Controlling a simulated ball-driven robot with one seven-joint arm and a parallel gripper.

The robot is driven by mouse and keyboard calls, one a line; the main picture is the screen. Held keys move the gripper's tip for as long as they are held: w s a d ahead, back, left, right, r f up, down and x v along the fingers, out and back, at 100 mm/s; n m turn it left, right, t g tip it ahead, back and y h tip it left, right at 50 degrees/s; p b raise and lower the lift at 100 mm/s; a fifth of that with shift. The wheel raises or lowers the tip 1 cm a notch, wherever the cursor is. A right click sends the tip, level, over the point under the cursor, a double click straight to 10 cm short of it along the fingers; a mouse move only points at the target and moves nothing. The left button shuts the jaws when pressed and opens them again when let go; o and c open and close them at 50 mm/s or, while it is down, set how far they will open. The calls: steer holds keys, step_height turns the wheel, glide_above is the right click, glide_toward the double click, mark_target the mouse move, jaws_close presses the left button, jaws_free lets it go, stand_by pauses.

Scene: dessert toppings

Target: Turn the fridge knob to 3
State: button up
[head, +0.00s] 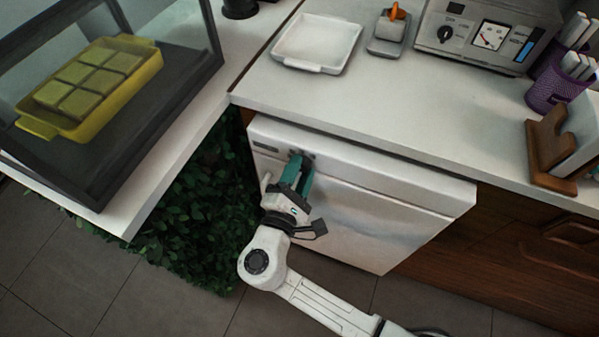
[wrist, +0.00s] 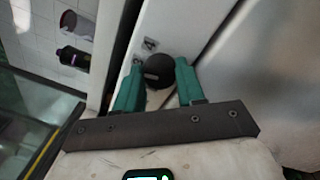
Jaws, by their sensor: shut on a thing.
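The white fridge (head: 365,222) stands under the counter. Its front top strip carries the knob, which shows as a round black knob (wrist: 158,70) in the wrist view. My gripper (wrist: 164,84) has its two green fingers on either side of the knob and is shut on it. In the head view my gripper (head: 299,174) reaches the fridge's upper left front and hides most of the knob. I cannot tell the knob's setting.
The white counter (head: 400,125) above holds a white tray (head: 318,42), a small dish with an orange-handled item (head: 390,30), an appliance with a dial (head: 485,36) and a purple cup (head: 548,92). A glass case with a yellow tray (head: 92,85) stands left. Green foliage (head: 205,215) lies beside the fridge.

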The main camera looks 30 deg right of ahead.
stand_by(0.3)
steer(key=o, duration=1)
steer(key=shift+o, duration=0.2)
steer(key=v, duration=1)
steer(key=shift+s+a, duration=0.2)
steer(key=shift+a, duration=0.15)
